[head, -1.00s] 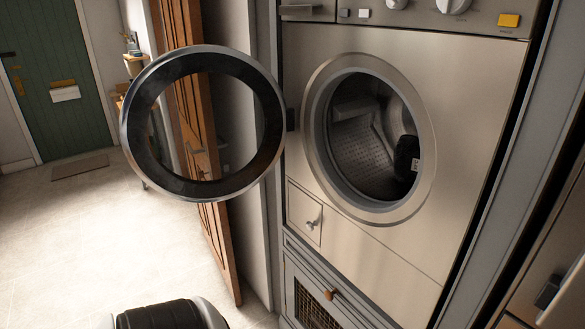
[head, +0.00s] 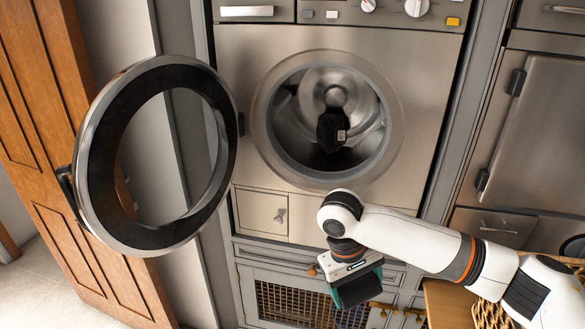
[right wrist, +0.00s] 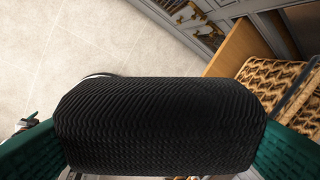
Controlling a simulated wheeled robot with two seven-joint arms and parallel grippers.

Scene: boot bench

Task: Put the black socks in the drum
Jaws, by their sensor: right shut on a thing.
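The drum (head: 297,125) of the washing machine shows through its round opening, with the round door (head: 92,165) swung wide open to the left. A small black bundle with a pale tag (head: 331,128) is inside the drum; I cannot tell exactly what it is. My right gripper (head: 356,284) is below and in front of the opening, its green fingers shut on black socks. In the right wrist view the black socks (right wrist: 160,125) are a ribbed, rolled bundle between both green fingers. My left gripper is not in the head view.
A wooden surface (head: 445,300) with a woven basket (head: 490,314) stands at the lower right. A cabinet with a mesh front (head: 300,303) is under the machine. A wooden door (head: 60,150) stands at the left. The space before the drum opening is clear.

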